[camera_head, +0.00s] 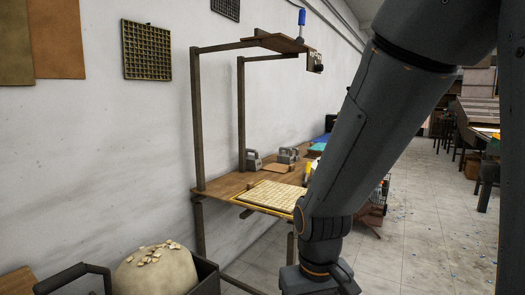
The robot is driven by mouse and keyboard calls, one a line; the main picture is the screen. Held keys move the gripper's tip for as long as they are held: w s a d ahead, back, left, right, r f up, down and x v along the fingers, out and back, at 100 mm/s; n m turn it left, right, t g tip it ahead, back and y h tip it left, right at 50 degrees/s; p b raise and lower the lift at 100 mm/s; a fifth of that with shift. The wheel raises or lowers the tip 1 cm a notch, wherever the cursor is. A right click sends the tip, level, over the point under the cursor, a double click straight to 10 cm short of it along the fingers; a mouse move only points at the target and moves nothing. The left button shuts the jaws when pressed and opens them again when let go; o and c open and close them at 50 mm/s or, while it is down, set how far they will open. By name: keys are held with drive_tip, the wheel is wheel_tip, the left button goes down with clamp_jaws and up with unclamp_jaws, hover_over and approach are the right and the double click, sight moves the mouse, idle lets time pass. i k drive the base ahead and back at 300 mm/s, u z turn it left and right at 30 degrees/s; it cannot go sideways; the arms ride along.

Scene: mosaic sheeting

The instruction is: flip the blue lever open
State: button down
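A blue lever (301,17) stands upright at the end of a small brown shelf (276,42) on top of a dark metal frame. It is at the top middle of the head view, above the workbench. A small dark fitting (315,62) hangs at the shelf's end, below and right of the lever. My arm crosses the right side of the view and runs down to the bottom edge. My gripper lies outside the picture, so its fingers cannot be seen.
A wooden bench (228,184) under the frame holds a tiled mosaic sheet (268,195) and grey metal tools (286,155). A bin (203,281) with a pale sack (155,275) is at lower left. The tiled floor (425,245) at right is mostly open, with scattered blue bits.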

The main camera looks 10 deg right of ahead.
sight(300, 40)
drive_tip(key=z, duration=0.45)
drive_tip(key=i, duration=1.1)
drive_tip(key=z, duration=0.35)
